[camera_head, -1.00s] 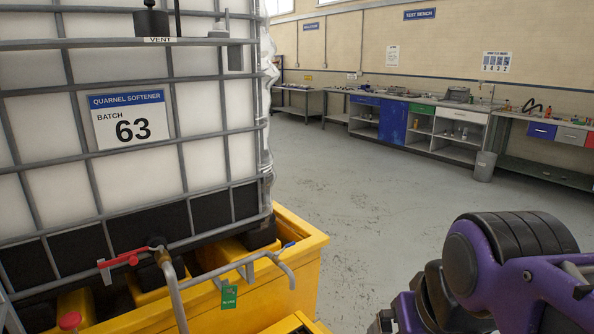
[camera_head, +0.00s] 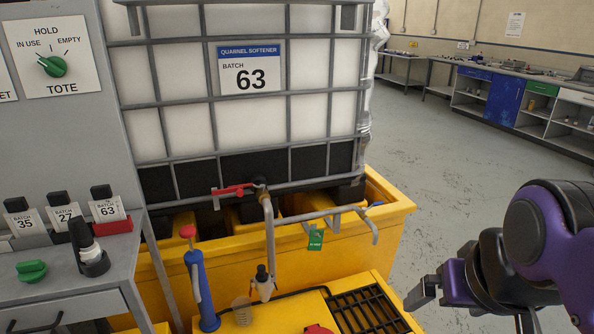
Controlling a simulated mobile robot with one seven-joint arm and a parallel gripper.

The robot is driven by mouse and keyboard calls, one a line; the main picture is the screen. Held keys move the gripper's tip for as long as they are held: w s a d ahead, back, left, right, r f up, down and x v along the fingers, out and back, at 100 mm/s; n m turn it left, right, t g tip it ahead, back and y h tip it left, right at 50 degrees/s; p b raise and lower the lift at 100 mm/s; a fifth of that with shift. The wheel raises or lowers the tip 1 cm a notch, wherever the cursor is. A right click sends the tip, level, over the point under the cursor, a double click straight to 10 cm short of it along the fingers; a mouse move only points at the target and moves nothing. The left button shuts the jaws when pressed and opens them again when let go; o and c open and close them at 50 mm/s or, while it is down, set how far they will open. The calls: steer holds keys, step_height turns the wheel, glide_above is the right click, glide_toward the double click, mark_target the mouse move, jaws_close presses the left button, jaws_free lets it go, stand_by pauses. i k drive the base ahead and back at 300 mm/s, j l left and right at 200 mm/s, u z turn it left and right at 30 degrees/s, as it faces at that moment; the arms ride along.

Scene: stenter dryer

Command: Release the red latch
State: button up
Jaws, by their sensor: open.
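A red lever-like piece (camera_head: 233,189), which looks like the red latch, sits at the valve low on the front of the caged tote (camera_head: 230,130). It lies roughly level, next to the top of a grey bent pipe (camera_head: 269,235). My gripper (camera_head: 424,292) is at the lower right, open and empty, well to the right of the red piece and apart from it. The purple arm hides part of the gripper.
A yellow bund (camera_head: 390,222) stands under the tote. A blue pump-like tool with a red knob (camera_head: 195,270) stands in front. A grey side pipe with a green tag (camera_head: 315,239) juts right. A cabinet with batch cards (camera_head: 106,208) stands left. Floor at right is clear.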

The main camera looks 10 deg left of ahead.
mark_target(239, 191)
steer(key=k+j+u, duration=0.15)
steer(key=u, duration=0.3)
steer(key=k+j+u, duration=0.2)
steer(key=u, duration=0.25)
steer(key=i, duration=0.1)
